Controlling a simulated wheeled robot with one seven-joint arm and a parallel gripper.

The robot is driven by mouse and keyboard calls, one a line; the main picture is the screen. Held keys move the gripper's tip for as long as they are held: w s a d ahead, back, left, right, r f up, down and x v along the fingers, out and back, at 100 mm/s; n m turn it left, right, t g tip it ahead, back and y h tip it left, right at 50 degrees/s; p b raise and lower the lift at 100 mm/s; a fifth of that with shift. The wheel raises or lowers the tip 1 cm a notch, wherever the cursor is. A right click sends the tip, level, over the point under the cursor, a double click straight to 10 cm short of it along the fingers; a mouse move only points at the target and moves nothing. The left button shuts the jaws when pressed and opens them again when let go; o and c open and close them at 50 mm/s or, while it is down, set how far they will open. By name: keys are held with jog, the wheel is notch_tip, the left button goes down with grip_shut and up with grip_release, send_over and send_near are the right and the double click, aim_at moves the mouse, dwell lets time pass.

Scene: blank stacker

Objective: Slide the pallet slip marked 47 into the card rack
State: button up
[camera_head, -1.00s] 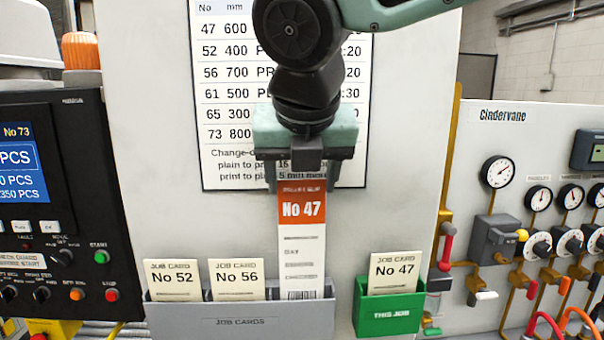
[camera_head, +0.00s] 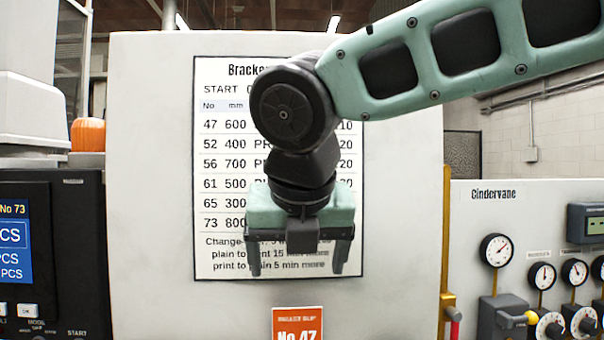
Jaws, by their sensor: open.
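The pallet slip marked 47 (camera_head: 297,322) shows only its orange top at the bottom edge of the head view; the rest of it is below the picture. My gripper (camera_head: 298,272) is open and empty above the slip, with its fingers spread and pointing down. There is a clear gap between the fingertips and the slip's top. The card rack is out of view below the frame.
A printed job chart (camera_head: 215,200) hangs on the pale panel (camera_head: 150,180) behind my gripper, partly hidden by my arm. A black control box (camera_head: 50,255) stands at the left. A gauge panel (camera_head: 500,215) with knobs stands at the right.

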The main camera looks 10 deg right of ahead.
jog(key=b+v, duration=0.1)
jog(key=v, duration=1.4)
jog(key=shift+r+b, duration=0.2)
jog(key=shift+b, duration=0.2)
jog(key=shift+s, duration=0.1)
